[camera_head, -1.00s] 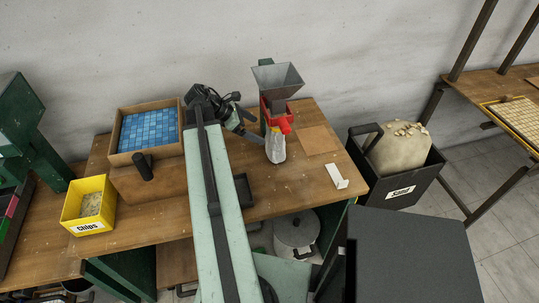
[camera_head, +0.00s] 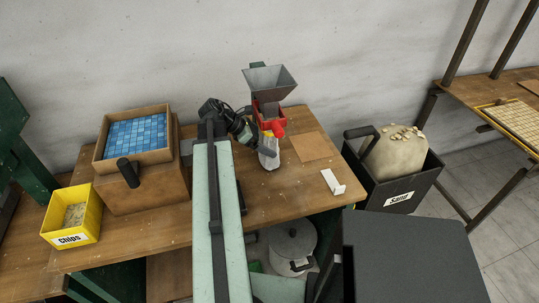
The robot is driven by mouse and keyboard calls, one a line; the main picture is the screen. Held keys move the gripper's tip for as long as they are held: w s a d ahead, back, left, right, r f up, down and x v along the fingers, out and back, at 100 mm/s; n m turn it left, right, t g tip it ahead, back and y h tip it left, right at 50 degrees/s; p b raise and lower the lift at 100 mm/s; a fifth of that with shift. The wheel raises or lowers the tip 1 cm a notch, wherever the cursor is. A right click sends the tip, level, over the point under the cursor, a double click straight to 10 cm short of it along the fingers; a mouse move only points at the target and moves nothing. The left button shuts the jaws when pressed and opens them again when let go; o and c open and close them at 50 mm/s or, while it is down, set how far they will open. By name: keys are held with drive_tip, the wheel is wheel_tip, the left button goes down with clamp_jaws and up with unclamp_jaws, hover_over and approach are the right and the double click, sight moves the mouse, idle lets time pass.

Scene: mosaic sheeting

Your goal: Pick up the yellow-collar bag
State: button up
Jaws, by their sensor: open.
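A pale, whitish bag (camera_head: 268,161) hangs or stands below the red spout of a metal hopper (camera_head: 270,80) on the wooden bench. A small bit of yellow shows at its top, just under the red part; the rest of its collar is hidden. My gripper (camera_head: 267,146) is open and reaches in from the left at the bag's upper part. Its fingers overlap the bag in the picture and hide some of it. I cannot tell whether they are around the bag or in front of it.
A wooden box with blue tiles (camera_head: 137,137) and a yellow chips bin (camera_head: 75,218) stand left on the bench (camera_head: 150,225). A brown board (camera_head: 314,147) and a small white bracket (camera_head: 332,182) lie right of the bag. A black sand bin (camera_head: 410,185) stands beyond the bench's right end.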

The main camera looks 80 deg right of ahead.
drive_tip(key=c, duration=1.4)
drive_tip(key=shift+o, duration=0.2)
drive_tip(key=shift+r, duration=0.15)
drive_tip(key=shift+r, duration=0.2)
drive_tip(key=w+a+r+p, duration=0.1)
drive_tip(key=w+a, duration=0.2)
drive_tip(key=w, duration=0.3)
drive_tip(key=w+a+p, duration=0.1)
drive_tip(key=w+a, duration=0.2)
drive_tip(key=w, duration=0.3)
wheel_tip(320, 180, up, 14)
drive_tip(key=p, duration=1.3)
drive_tip(key=shift+d+f, duration=0.25)
drive_tip(key=shift+s, duration=0.1)
